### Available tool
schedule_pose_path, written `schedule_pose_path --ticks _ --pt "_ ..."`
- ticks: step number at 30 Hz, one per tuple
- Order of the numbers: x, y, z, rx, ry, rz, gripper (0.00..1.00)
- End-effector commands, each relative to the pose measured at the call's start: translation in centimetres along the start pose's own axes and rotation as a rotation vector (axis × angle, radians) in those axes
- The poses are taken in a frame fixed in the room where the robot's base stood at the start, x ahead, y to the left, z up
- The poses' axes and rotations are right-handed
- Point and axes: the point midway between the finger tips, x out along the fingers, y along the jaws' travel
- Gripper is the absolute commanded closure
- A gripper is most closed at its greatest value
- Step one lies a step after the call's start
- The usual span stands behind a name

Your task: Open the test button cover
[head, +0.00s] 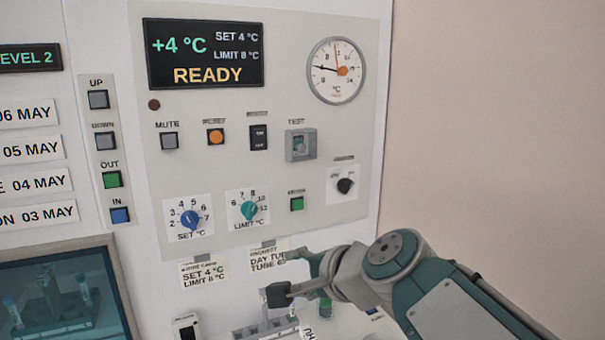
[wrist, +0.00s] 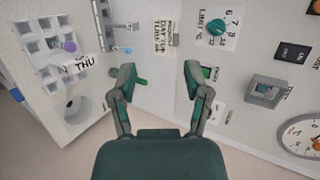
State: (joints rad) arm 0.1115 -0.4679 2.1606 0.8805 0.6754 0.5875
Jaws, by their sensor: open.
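The test button (head: 299,145) is a teal button in a square grey housing under the TEST label, on the right part of the control panel. Its cover looks clear and lies over the button, though its edges are hard to make out. In the wrist view the test button housing (wrist: 268,91) is at the right, outside my jaws. My gripper (head: 289,279) is below the panel's lower edge, lower than the test button and apart from it. In the wrist view my gripper (wrist: 158,72) has its two fingers spread, with nothing held between them.
A black rocker switch (head: 259,138) is left of the test button, and a black knob (head: 345,186) is below right. A round dial (head: 336,71) is above. A tube rack (wrist: 50,45) with a THU label stands at the left in the wrist view. The wall right of the panel is bare.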

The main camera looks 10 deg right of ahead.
Motion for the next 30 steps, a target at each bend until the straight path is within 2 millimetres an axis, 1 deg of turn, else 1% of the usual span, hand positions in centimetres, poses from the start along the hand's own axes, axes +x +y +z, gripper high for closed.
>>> schedule_pose_path --ticks 1,3,5,9,12,15,18,23,26,30 --pt "0.2 -1.5 -0.8 0.099 -0.003 -0.037 0.38" --pt "0.4 -3.6 -1.9 0.256 -0.017 -0.097 0.38" --pt "0.5 -5.4 -3.0 0.387 -0.032 -0.148 0.38" --pt "0.5 -9.5 -5.7 0.683 -0.082 -0.269 0.38" --pt "0.3 -12.2 -7.8 0.883 -0.130 -0.355 0.38" --pt "-0.1 -14.2 -9.8 1.052 -0.181 -0.428 0.38" --pt "-0.5 -15.6 -11.2 1.164 -0.221 -0.478 0.38" --pt "-0.5 -16.5 -11.9 1.229 -0.250 -0.506 0.38" --pt "0.3 -17.0 -12.0 1.229 -0.251 -0.504 0.38" --pt "2.5 -18.1 -12.2 1.227 -0.251 -0.502 0.38"
